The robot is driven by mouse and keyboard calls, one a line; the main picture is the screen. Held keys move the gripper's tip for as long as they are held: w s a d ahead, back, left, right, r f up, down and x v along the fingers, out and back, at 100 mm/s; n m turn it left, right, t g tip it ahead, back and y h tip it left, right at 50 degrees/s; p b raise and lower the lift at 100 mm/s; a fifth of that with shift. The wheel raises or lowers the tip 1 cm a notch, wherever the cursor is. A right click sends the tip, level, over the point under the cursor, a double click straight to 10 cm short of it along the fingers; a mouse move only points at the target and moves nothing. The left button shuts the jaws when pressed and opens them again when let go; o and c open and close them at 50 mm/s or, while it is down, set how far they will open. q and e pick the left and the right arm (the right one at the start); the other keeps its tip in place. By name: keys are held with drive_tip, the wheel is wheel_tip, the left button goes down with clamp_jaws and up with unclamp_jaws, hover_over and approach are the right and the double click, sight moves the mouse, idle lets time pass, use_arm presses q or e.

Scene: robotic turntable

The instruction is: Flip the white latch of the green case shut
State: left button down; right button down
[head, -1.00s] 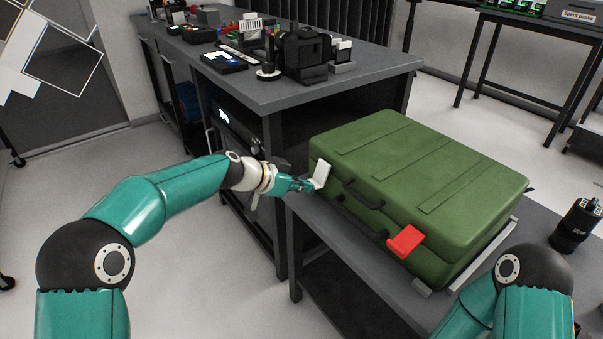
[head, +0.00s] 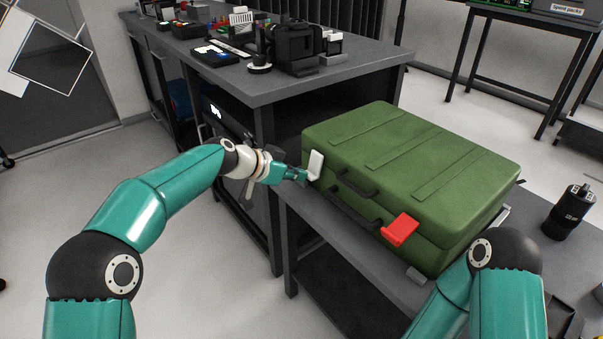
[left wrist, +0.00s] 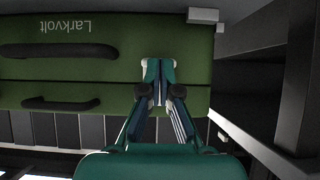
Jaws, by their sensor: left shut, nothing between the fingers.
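The green case (head: 410,160) lies closed on a grey bench. Its white latch (head: 316,163) is at the left end of the front side and stands out tilted upward, flap away from the case front. My left gripper (head: 304,178) is shut and empty, its tips close against the lower part of the white latch; I cannot tell whether they touch. In the left wrist view the shut fingertips (left wrist: 158,68) point at the case front (left wrist: 110,68), and hide most of the white latch. My right arm shows at the lower right, but its gripper is out of view.
A red latch (head: 399,230) juts out from the right end of the case front, with dark handles (head: 355,205) between the latches. A black cylinder (head: 570,212) stands right of the case. A cluttered workbench (head: 330,82) stands behind and left.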

idle(0.3)
use_arm(q)
drive_tip(key=v, duration=1.2)
drive_tip(key=shift+s+f, duration=0.1)
drive_tip(key=shift+f, duration=0.1)
